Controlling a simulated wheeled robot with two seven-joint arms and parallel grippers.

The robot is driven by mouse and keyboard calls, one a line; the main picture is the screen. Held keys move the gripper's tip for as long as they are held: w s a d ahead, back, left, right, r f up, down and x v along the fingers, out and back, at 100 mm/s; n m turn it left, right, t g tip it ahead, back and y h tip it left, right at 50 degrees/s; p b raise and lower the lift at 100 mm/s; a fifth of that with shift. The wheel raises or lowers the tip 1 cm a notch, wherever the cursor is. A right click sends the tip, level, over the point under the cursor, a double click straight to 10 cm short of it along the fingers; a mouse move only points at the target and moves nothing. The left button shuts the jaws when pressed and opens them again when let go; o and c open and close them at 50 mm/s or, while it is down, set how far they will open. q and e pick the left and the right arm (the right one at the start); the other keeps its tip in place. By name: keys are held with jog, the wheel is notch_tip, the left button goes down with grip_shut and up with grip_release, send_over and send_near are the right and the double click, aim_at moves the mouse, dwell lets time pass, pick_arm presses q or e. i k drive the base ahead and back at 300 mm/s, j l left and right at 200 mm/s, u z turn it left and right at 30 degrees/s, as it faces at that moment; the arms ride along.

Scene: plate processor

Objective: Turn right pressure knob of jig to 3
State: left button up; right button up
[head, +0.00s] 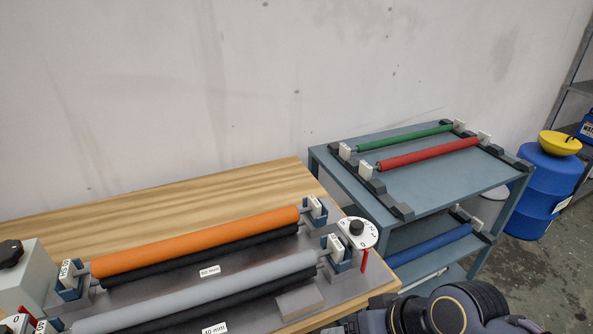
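The jig (300,306) is a grey plate on the wooden table. It bears an orange roller (195,243) and a grey roller (200,291), with black rollers beside them. At its right end is the right pressure knob (356,228), a black knob on a white numbered dial (343,226). A red marker (364,261) stands at the dial's lower edge, and the digit 0 seems nearest to it. The other digits are too small to read surely. Part of my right arm shows at the bottom right, below the dial. Neither gripper's fingers show.
A white box with a black knob (11,253) stands at the far left. A blue-grey cart (440,187) on the right holds green (405,138), red (430,153) and blue (435,250) rollers. A blue barrel (545,195) stands beyond it. The wooden tabletop (130,218) behind the jig is clear.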

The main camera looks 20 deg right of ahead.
aim_at(361, 233)
jog(key=z, duration=1.2)
